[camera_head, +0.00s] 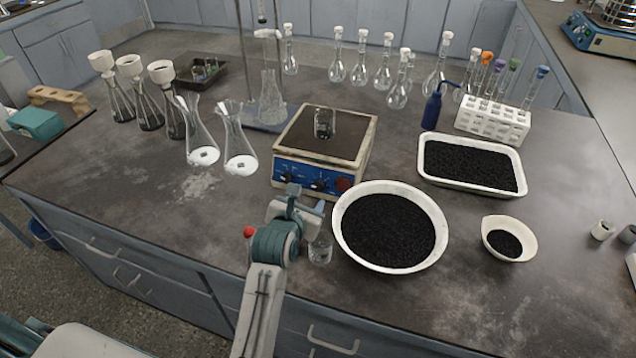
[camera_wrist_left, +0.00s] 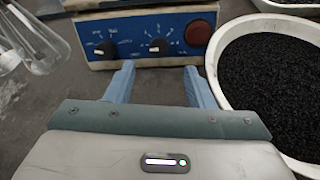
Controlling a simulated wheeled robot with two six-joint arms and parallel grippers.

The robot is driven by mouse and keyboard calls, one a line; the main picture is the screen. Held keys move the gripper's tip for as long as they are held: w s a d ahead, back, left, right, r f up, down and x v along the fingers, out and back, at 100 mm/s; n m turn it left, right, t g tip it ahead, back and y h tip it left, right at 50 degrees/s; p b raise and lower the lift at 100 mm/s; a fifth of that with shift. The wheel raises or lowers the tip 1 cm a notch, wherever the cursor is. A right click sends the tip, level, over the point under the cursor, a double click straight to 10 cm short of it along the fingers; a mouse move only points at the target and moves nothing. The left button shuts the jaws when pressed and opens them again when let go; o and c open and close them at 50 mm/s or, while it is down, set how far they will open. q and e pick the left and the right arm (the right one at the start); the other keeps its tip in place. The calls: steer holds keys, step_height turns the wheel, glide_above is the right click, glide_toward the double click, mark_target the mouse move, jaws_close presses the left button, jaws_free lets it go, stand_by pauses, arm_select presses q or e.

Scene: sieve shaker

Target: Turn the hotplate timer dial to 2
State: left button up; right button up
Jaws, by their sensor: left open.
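The hotplate (camera_head: 325,140) stands in the middle of the bench with a glass beaker (camera_head: 325,123) on its dark top. Its blue front panel (camera_wrist_left: 130,30) carries two black dials, a left dial (camera_wrist_left: 105,49) and a right dial (camera_wrist_left: 159,47), and a red round button (camera_wrist_left: 198,33). Which dial is the timer, and the numbers on their scales, are too small to read. My left gripper (camera_head: 307,196) is open and empty just in front of the panel. In the left wrist view its fingers (camera_wrist_left: 159,75) are apart, with the right dial ahead between them. My right gripper is not in view.
A white bowl of black grains (camera_head: 390,230) stands close to the right of my left gripper. A small glass vessel (camera_head: 320,248) stands beside the gripper at the front. Conical flasks (camera_head: 238,150) stand left of the hotplate. A white tray (camera_head: 470,165) lies to the right.

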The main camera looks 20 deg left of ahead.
mark_target(317, 186)
arm_select(q)
steer(key=x, duration=0.3)
steer(key=shift+w+r+p, duration=0.1)
steer(key=shift+p, duration=0.2)
steer(key=x, duration=0.4)
steer(key=shift+w, duration=0.15)
steer(key=shift+w+f+p, duration=0.3)
steer(key=shift+w+f, duration=0.05)
steer(key=shift+w, duration=0.05)
steer(key=shift+w+f, duration=0.1)
steer(key=shift+w, duration=0.05)
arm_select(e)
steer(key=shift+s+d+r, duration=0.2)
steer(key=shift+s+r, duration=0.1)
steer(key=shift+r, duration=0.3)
arm_select(q)
steer(key=c, duration=1)
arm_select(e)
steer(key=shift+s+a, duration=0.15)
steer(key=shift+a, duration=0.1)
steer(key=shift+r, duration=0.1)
